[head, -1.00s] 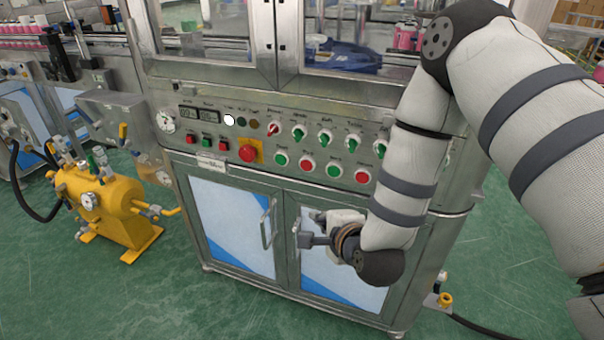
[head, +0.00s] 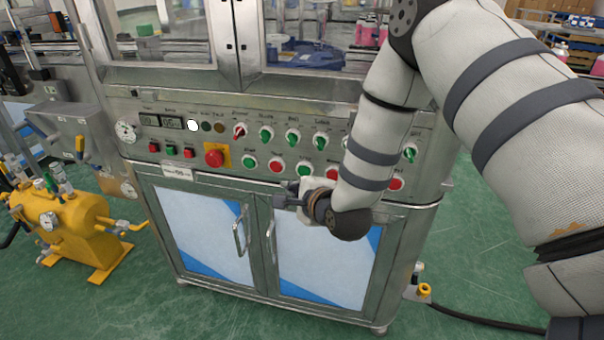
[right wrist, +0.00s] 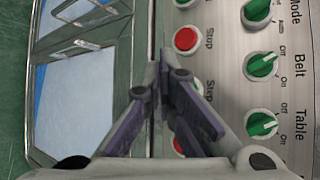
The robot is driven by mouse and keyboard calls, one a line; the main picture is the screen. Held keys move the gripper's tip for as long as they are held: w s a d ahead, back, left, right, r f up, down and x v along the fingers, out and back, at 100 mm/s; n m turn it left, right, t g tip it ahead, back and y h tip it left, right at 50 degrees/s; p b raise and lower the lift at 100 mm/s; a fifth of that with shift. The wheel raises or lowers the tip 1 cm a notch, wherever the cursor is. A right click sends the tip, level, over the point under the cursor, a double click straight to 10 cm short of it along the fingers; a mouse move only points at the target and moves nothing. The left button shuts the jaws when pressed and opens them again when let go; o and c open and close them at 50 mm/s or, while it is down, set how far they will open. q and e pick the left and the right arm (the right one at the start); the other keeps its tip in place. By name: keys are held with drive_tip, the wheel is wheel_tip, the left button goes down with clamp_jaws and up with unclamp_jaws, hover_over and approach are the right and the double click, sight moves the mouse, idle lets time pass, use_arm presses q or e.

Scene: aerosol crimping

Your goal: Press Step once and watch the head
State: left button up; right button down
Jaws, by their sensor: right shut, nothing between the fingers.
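The Step button (head: 305,170) is green and sits in the lower button row of the steel control panel, between two red buttons. My right gripper (head: 281,196) is shut and empty, just below the button row and pointing left. In the right wrist view its closed fingertips (right wrist: 165,72) lie over the panel's lower edge; I cannot tell whether they touch. Blue machinery (head: 313,56) shows behind the glass; the crimping head is not clearly visible. My left gripper is out of view.
A red Stop button (head: 275,167) is left of Step. A large red emergency button (head: 214,155) and green-handled selector knobs (head: 265,134) are near. Door handles (head: 241,231) stick out below the panel. A yellow tank (head: 62,225) stands on the floor at left.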

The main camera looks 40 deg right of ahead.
sight(304, 171)
drive_tip(key=shift+w+d, duration=1)
drive_tip(key=shift+d, duration=0.2)
drive_tip(key=shift+w+d, duration=0.1)
idle(0.5)
drive_tip(key=shift+w+d, duration=0.2)
drive_tip(key=shift+w+d, duration=0.25)
drive_tip(key=shift+d, duration=0.05)
idle(0.7)
idle(0.3)
drive_tip(key=shift+s+a, duration=0.55)
drive_tip(key=shift+a, duration=0.05)
